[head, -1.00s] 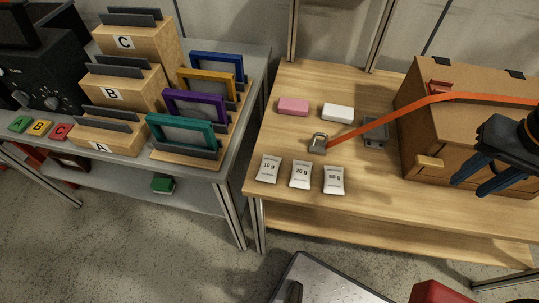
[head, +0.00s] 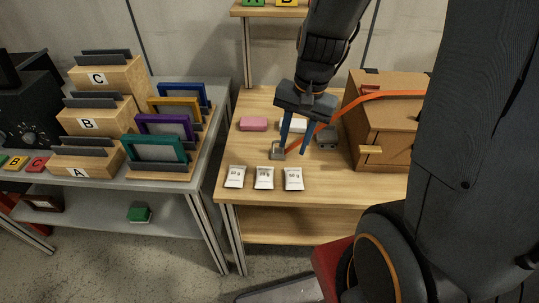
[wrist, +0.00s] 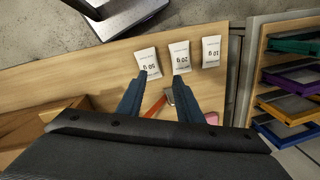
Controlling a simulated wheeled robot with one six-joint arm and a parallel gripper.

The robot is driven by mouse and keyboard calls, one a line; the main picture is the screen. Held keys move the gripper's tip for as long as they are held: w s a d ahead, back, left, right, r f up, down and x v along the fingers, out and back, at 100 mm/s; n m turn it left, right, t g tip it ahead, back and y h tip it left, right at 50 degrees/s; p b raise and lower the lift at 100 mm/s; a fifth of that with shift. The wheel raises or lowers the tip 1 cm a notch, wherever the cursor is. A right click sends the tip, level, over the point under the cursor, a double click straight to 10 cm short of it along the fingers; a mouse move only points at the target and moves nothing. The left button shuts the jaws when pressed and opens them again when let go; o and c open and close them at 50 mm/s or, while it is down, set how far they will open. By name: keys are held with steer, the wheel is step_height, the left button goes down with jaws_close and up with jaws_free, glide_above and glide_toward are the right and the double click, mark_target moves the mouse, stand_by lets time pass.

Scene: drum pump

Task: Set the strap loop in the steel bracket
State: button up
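The orange strap (head: 385,95) runs from the cardboard box down to the tabletop. The grey metal strap loop (head: 277,151) at its end lies on the wood. My gripper (head: 291,152) points down at the loop, with its blue fingers apart. In the wrist view, my gripper (wrist: 162,75) is open and the loop (wrist: 169,95) shows between the fingers, nearer the right one; contact cannot be told. The grey steel bracket (head: 327,137) sits right of the fingers, beside the box, partly hidden.
The cardboard box (head: 385,130) with a wooden block on its front stands right of the bracket. Three white packets (head: 264,178) lie in front of the loop. A pink block (head: 253,124) and a white block (head: 293,125) lie behind.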

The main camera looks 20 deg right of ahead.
mark_target(278, 153)
steer(key=w+d+f+m+t+y, duration=0.1)
steer(key=w+f+m, duration=0.2)
steer(key=w+m, duration=0.35)
steer(key=w+d+f+m+y, duration=0.25)
steer(key=w+m, duration=0.25)
steer(key=m, duration=0.3)
steer(key=shift+h, duration=0.35)
steer(key=shift+a+p+x, duration=0.2)
steer(key=shift+p+x, duration=0.25)
steer(key=shift+x, duration=1.65)
steer(key=shift+a+p+x, duration=0.15)
steer(key=shift+p+x, duration=0.3)
steer(key=shift+x, duration=1.65)
steer(key=shift+s+r, duration=0.1)
steer(key=shift+r, duration=0.1)
jaws_close()
